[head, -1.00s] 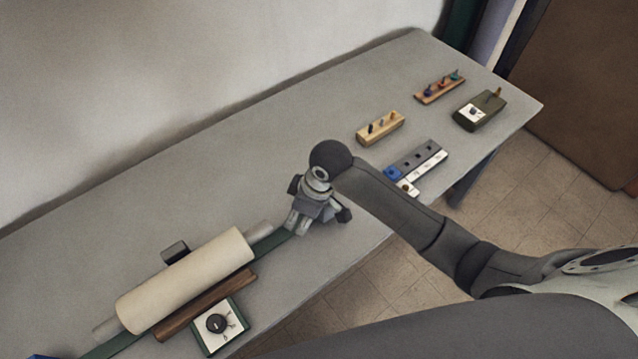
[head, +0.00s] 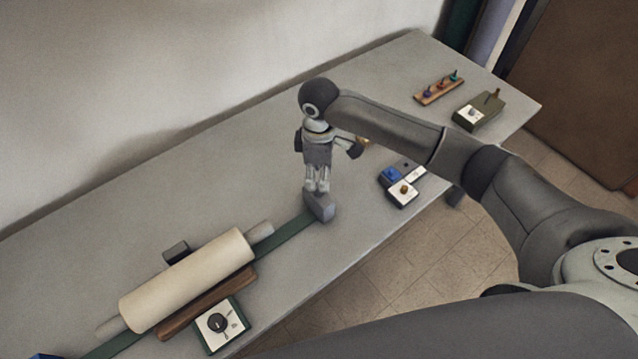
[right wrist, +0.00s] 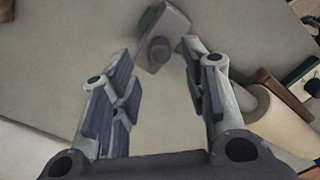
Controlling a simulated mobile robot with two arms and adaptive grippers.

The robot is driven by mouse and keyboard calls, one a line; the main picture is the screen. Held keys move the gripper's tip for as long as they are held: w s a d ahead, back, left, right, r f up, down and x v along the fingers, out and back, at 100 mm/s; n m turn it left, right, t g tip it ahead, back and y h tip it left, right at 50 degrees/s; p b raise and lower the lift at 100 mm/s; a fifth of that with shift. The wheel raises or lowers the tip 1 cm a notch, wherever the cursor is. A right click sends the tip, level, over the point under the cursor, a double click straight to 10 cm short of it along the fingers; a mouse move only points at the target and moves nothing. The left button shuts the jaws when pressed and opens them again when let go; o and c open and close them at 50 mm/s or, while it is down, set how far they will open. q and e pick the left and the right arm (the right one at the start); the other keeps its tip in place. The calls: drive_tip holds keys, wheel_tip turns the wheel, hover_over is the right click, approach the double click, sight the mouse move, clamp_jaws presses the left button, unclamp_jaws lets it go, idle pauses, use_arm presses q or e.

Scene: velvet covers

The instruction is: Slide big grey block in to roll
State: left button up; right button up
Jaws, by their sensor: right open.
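The big grey block (head: 321,208) sits at the right end of a dark green strip (head: 283,240) on the table. In the right wrist view the grey block (right wrist: 170,22) has a round dark knob on it. My right gripper (head: 317,188) is over the block with its fingers pointing down. In the right wrist view its open fingers (right wrist: 160,62) have nothing between them, and the block lies just beyond the tips. The cream roll (head: 187,280) lies along the strip, left of the block, with grey ends sticking out. My left gripper is not in view.
A brown wooden bar (head: 205,303) and a dial box (head: 221,325) lie in front of the roll. A small dark block (head: 175,252) is behind it. A blue-and-white panel (head: 402,187), a peg rack (head: 438,88) and a green box (head: 481,110) stand right.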

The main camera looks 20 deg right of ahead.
sight(319, 198)
wheel_tip(319, 198, down, 6)
drive_tip(key=shift+r+p, duration=0.1)
drive_tip(key=shift+p, duration=0.25)
clamp_jaws()
